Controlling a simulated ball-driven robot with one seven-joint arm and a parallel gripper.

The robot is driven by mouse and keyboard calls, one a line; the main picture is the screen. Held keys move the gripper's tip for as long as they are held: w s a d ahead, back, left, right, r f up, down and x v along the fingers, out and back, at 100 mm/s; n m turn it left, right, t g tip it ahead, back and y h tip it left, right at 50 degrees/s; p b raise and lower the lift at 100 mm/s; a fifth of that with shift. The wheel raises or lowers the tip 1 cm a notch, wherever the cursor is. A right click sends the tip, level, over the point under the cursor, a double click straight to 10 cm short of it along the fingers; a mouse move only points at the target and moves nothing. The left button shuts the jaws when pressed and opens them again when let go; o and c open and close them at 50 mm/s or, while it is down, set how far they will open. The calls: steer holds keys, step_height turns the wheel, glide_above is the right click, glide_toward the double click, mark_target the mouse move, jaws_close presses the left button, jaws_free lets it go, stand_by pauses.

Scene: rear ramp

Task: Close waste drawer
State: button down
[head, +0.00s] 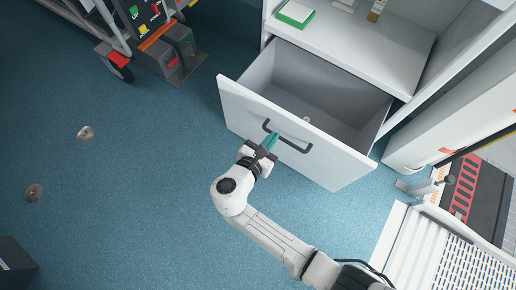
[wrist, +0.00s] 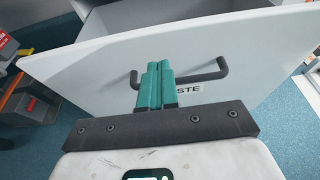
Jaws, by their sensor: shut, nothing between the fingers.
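The waste drawer (head: 300,150) stands pulled out from a white cabinet, and its grey inside shows from above. In the wrist view its white front (wrist: 240,50) carries a label (wrist: 187,90) whose visible letters read "STE". A dark bar handle (head: 288,137) is fixed across the front. My gripper (head: 272,139) is shut and empty, its teal fingers pointing at the drawer front by the left part of the handle. In the wrist view the fingers (wrist: 156,70) overlap the handle (wrist: 217,72); I cannot tell whether they touch it or the front.
A shelf (head: 350,45) above the drawer holds a green-and-white box (head: 295,14). A wheeled stretcher (head: 120,60) stands at the upper left. A white slatted ramp (head: 430,255) lies at the lower right. Blue floor (head: 130,190) to the left is mostly clear.

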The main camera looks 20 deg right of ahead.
mark_target(287, 119)
steer(key=x, duration=0.2)
steer(key=b+x, duration=0.1)
steer(key=x, duration=0.1)
steer(key=shift+w+d+r, duration=0.15)
steer(key=shift+r, duration=0.1)
steer(key=shift+w+d, duration=0.45)
steer(key=shift+w, duration=0.05)
steer(key=shift+d+r, duration=0.1)
steer(key=shift+w+d, duration=0.25)
steer(key=w+d+b, duration=0.6)
steer(key=w+d, duration=1.2)
steer(key=shift+w, duration=0.2)
steer(key=shift+d+r, duration=0.15)
